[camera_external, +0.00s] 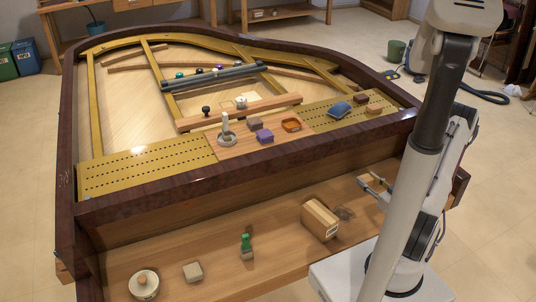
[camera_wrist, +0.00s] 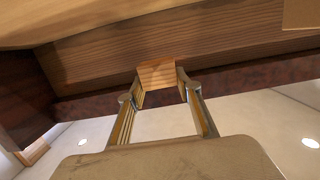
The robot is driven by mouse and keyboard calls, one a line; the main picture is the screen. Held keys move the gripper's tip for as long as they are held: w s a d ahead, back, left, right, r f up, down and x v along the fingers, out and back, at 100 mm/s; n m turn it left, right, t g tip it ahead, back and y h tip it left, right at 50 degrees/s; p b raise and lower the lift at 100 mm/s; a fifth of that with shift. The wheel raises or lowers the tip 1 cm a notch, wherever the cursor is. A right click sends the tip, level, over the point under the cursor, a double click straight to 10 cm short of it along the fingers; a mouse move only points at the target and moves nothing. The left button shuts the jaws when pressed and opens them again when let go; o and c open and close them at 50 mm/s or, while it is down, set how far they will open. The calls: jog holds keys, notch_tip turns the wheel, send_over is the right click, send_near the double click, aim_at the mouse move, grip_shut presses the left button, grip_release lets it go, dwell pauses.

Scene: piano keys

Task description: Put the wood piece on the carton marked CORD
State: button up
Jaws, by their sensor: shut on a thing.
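My gripper (camera_external: 375,185) is over the right part of the front wooden shelf, to the right of the carton. In the wrist view my gripper (camera_wrist: 157,83) is shut on a small light-brown wood piece (camera_wrist: 157,73), held between the fingertips. In the external view the wood piece cannot be made out clearly. The brown carton (camera_external: 318,217) stands on the shelf with a pale label on its near right side. The lettering is too small to read. The gripper and the carton are apart.
On the shelf (camera_external: 285,262) are a green-topped object (camera_external: 246,246), a beige block (camera_external: 193,272) and a round wooden container (camera_external: 143,285). The dark piano rim (camera_external: 250,172) rises behind.

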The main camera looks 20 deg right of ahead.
jog(key=shift+w+a+r+y, duration=0.3)
jog(key=shift+w+a+r, duration=0.15)
jog(key=shift+w, duration=0.05)
jog(key=w+a+r+n+y, duration=0.3)
jog(key=a+r+y, duration=0.1)
jog(key=r, duration=0.1)
notch_tip(320, 180, up, 4)
jog(key=n+g+y, duration=1)
jog(key=n+y, duration=0.1)
send_over(325, 211)
jog(key=shift+f, duration=0.2)
jog(key=shift+f, duration=2.8)
